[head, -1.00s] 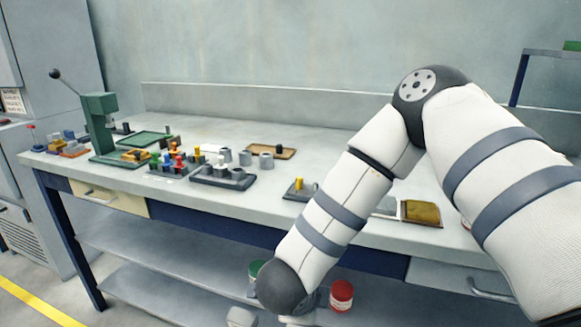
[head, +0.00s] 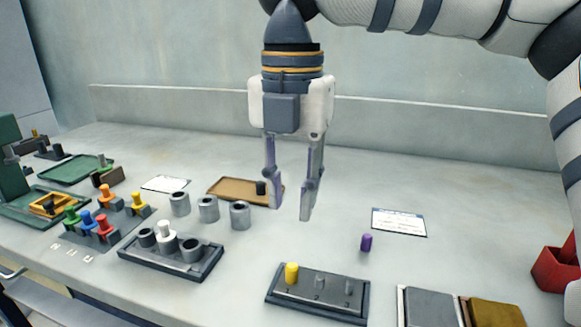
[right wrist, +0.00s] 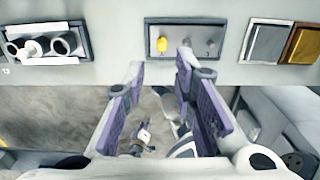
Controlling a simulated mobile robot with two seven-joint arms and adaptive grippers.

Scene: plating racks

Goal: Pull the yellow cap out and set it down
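The yellow cap (head: 291,273) stands upright at the left end of a dark rack (head: 330,308) near the table's front. Two small grey pegs (head: 319,281) stand to its right in the rack. In the right wrist view, the yellow cap (right wrist: 162,44) shows just beyond my fingertips, with the rack (right wrist: 184,22) around it. My right gripper (head: 290,207) points down, open and empty, in the air above the table; its fingers are well apart and touch nothing. It also shows in the right wrist view (right wrist: 161,66). My left gripper is not in view.
A purple cap (head: 367,242) stands alone on the table behind the rack. A dark holder with grey cups (head: 192,263) is to the left, with coloured pegs farther left. A grey and gold plate tray (head: 432,308) is right of the rack. A red bin (head: 555,270) is far right.

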